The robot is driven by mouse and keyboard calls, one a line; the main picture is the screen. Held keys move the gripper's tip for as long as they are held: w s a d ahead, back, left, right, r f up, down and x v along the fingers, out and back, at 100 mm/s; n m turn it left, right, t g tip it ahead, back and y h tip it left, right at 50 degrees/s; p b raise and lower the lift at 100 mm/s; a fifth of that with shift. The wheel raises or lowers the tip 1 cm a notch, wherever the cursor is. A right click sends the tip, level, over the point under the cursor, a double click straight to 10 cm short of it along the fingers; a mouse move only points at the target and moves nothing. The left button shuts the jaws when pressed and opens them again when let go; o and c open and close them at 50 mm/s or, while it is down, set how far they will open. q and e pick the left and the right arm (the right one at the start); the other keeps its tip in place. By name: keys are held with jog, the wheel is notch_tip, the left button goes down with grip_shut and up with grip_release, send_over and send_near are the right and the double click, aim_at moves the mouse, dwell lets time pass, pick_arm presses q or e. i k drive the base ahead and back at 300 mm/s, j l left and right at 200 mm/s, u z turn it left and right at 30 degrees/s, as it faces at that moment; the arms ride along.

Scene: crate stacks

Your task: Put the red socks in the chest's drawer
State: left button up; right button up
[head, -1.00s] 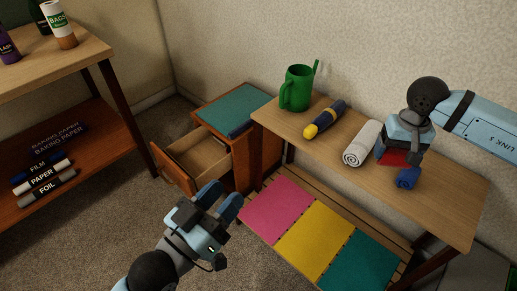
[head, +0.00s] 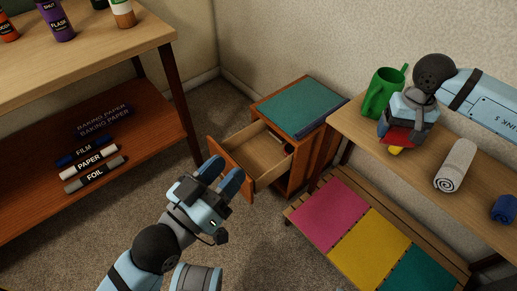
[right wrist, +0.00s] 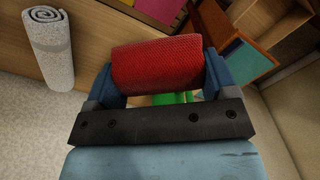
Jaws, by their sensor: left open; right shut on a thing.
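The red socks (head: 398,137), a rolled red bundle, are held in my right gripper (head: 400,140) above the wooden table's left part. In the right wrist view the red roll (right wrist: 158,65) lies between the two blue fingers. The chest (head: 325,140) has a teal top and stands left of the table. My left gripper (head: 221,174) is open and empty, in front of the drawer's front panel in the picture.
On the table (head: 435,142) are a green watering can (head: 378,98), a grey-white rolled towel (head: 456,165) and a blue roll (head: 504,209). A yellow end shows under my right gripper. A slatted bench (head: 400,228) with coloured pads stands in front. Shelves (head: 100,180) stand left.

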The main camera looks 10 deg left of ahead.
aim_at(264, 169)
jog(key=i+j+u, duration=0.1)
jog(key=j, duration=0.3)
jog(key=i+j+u, duration=0.1)
jog(key=i+j, duration=0.15)
jog(key=j, duration=0.15)
jog(key=i+j, duration=0.2)
jog(key=j, duration=0.15)
jog(key=i+j+u, duration=0.15)
jog(key=j, duration=0.25)
